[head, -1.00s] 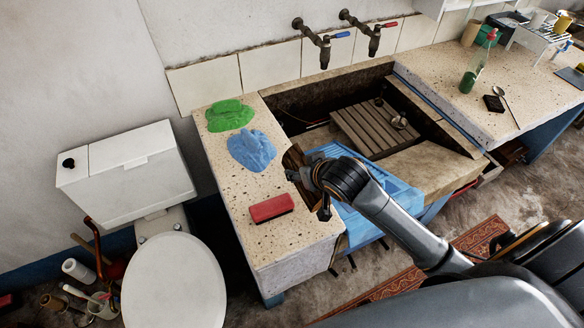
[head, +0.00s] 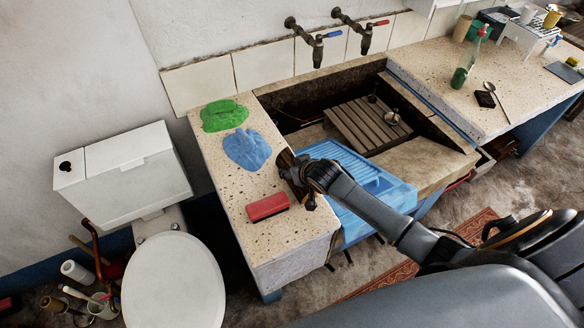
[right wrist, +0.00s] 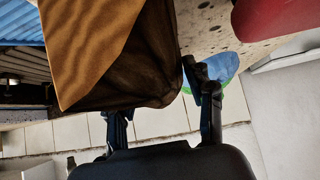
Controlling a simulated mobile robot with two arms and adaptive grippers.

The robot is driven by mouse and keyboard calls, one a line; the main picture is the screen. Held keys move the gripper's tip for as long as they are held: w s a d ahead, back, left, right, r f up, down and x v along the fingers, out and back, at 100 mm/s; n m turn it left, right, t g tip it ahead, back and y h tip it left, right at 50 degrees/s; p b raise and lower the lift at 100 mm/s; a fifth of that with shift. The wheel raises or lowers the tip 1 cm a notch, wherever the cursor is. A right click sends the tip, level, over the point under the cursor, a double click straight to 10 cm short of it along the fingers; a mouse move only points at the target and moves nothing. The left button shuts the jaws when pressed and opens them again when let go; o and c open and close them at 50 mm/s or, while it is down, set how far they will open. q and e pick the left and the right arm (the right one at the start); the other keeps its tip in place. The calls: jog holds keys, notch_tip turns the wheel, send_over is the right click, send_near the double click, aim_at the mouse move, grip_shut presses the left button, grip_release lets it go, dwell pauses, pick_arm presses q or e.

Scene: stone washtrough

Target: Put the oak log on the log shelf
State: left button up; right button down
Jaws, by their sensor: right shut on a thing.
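The oak log (head: 286,163) is a dark brown piece at the left edge of the stone trough, mostly hidden by my right gripper (head: 303,184). In the right wrist view the log (right wrist: 147,65) is large and close, with a lighter tan split face and dark bark. My right gripper (right wrist: 160,100) is shut on it there, one finger showing on each side. The log is over or beside the left stone ledge; I cannot tell whether it touches. My left gripper is not in view. I cannot make out the log shelf.
The speckled ledge (head: 285,245) holds a green cloth (head: 224,115), a blue cloth (head: 247,149) and a red block (head: 268,206). A blue drainer (head: 345,160) lies across the trough beside my arm. A white toilet (head: 172,280) stands left. Taps (head: 305,40) project above the trough.

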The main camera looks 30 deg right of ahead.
jog(key=shift+f, duration=0.1)
jog(key=c, duration=0.5)
grip_release()
jog(key=shift+f, duration=0.1)
